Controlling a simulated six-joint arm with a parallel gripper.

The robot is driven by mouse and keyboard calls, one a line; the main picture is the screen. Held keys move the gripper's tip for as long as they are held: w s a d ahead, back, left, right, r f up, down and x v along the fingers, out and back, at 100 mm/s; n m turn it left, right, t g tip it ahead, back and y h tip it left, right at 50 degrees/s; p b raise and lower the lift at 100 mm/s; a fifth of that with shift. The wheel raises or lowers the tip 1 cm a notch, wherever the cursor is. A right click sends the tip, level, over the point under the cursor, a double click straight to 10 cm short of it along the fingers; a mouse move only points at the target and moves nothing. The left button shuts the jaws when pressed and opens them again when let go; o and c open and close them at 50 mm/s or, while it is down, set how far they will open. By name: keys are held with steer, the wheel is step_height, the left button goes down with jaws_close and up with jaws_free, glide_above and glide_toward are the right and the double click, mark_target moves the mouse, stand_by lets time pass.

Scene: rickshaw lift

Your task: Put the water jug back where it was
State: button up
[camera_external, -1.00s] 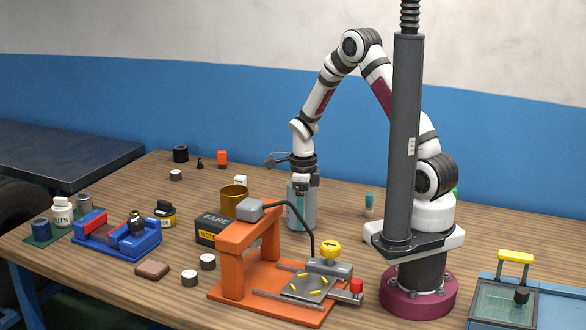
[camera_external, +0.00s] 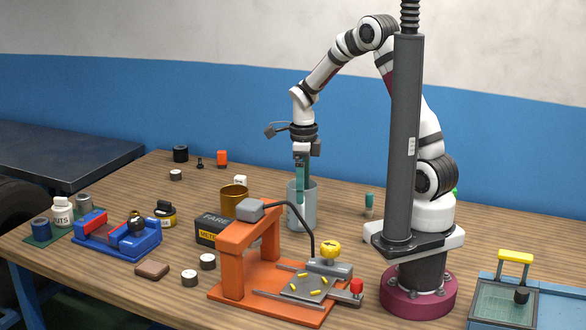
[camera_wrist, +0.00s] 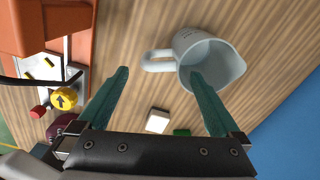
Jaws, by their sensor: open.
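The water jug (camera_external: 302,212) is a pale grey jug standing upright on the wooden table, behind the orange press. In the wrist view the jug (camera_wrist: 238,70) shows its open mouth, a spout on the right and a handle (camera_wrist: 158,61) on the left. My gripper (camera_external: 302,186) is above the jug with its teal fingers pointing down. In the wrist view my gripper (camera_wrist: 160,76) is open and empty, with the handle lying between the lines of the fingers. The right fingertip overlaps the jug's mouth; whether it dips inside is unclear.
The orange press (camera_external: 245,260) with a yellow knob (camera_external: 330,249) stands in front of the jug. A brass cup (camera_external: 234,194) and a black box (camera_external: 208,229) are to its left. A small teal-topped bottle (camera_external: 369,201) stands to its right. Table behind the jug looks clear.

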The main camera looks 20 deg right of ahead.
step_height(320, 180, up, 4)
steer(key=shift+r, duration=0.2)
steer(key=s+d+r+n, duration=0.2)
steer(key=s+d+n, duration=0.1)
steer(key=s+n, duration=0.3)
steer(key=s+d+r+n+y, duration=0.1)
steer(key=s+d+n, duration=0.2)
steer(key=s+n, duration=0.3)
steer(key=s+d+r+n, duration=0.2)
steer(key=s+n, duration=0.4)
steer(key=s, duration=0.4)
steer(key=shift+s+d+r+n+y, duration=0.3)
steer(key=shift+s+d+r+y, duration=0.1)
steer(key=shift+d, duration=0.3)
